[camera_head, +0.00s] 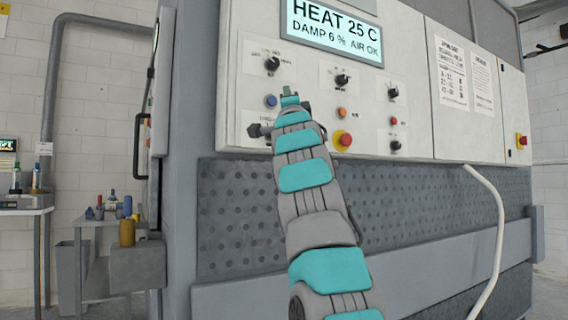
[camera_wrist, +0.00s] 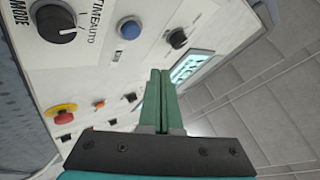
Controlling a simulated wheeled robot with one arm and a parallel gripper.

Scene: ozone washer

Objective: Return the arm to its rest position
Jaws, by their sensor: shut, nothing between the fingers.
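My arm reaches up from the lower right of the head view toward the white control panel (camera_head: 300,75) of the washer. My gripper (camera_head: 290,97) is at the panel's lower left, just right of a blue button (camera_head: 270,101). In the wrist view the green fingers of my gripper (camera_wrist: 160,75) lie side by side, shut and empty. The blue button (camera_wrist: 130,28) is to their left and a black mode knob (camera_wrist: 57,24) further left. I cannot tell whether the fingertips touch the panel.
The panel bears several knobs, a red emergency button (camera_head: 342,140) on yellow and a lit display (camera_head: 333,28) reading HEAT 25 C. A white hose (camera_head: 497,230) hangs at the right. A small bench with bottles (camera_head: 127,232) stands at the left.

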